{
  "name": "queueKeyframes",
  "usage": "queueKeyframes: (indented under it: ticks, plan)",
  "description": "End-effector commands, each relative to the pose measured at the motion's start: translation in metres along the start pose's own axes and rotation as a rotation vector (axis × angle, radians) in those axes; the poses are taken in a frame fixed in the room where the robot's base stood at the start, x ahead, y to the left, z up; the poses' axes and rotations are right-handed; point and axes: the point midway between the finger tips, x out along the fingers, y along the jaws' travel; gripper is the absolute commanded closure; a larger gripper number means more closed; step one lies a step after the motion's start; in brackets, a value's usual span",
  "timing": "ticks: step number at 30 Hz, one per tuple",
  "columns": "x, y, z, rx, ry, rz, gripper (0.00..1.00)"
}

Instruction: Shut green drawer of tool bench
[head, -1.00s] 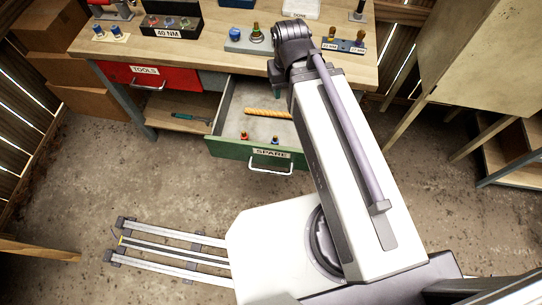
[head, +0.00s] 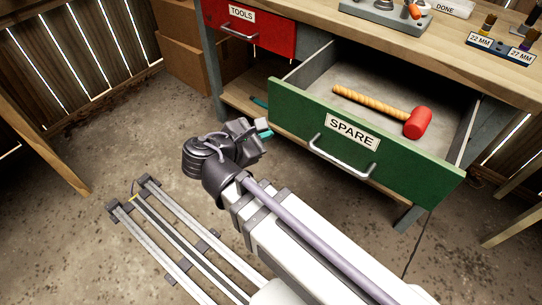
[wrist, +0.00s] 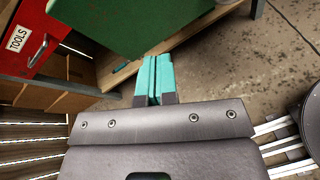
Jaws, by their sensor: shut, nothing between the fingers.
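The green drawer (head: 300,113) of the tool bench stands pulled out, with a white SPARE label (head: 352,132) and a metal bar handle (head: 342,160) on its front. A mallet with a red head (head: 418,122) and a yellowish handle lies inside it. My gripper (head: 266,134) is shut and empty, with teal fingers, by the lower left end of the drawer front. In the wrist view the shut fingers (wrist: 154,76) point toward the green front (wrist: 140,22). The gap between them is hard to judge.
The red TOOLS drawer (head: 255,35) left of it is shut. A wooden lower shelf (head: 237,97) runs below, with a teal-handled tool (wrist: 127,67). Cardboard boxes (head: 192,60) stand to the left. The concrete floor (head: 110,150) in front is mostly bare.

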Motion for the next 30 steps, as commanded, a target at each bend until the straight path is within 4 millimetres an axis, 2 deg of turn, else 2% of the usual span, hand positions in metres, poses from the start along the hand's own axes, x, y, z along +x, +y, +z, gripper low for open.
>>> queueKeyframes:
  ticks: [1, 3, 7, 13, 17, 30]
  plan:
    - [-0.006, -0.004, -0.039, -0.116, -0.079, 0.077, 1.00]
    - [-0.026, 0.001, -0.046, -0.251, -0.189, 0.151, 1.00]
    - [-0.050, 0.007, -0.045, -0.373, -0.304, 0.206, 1.00]
    - [-0.051, 0.011, -0.037, -0.388, -0.320, 0.209, 1.00]
    - [-0.037, 0.014, -0.034, -0.387, -0.320, 0.206, 1.00]
    - [0.050, 0.038, -0.010, -0.385, -0.318, 0.204, 1.00]
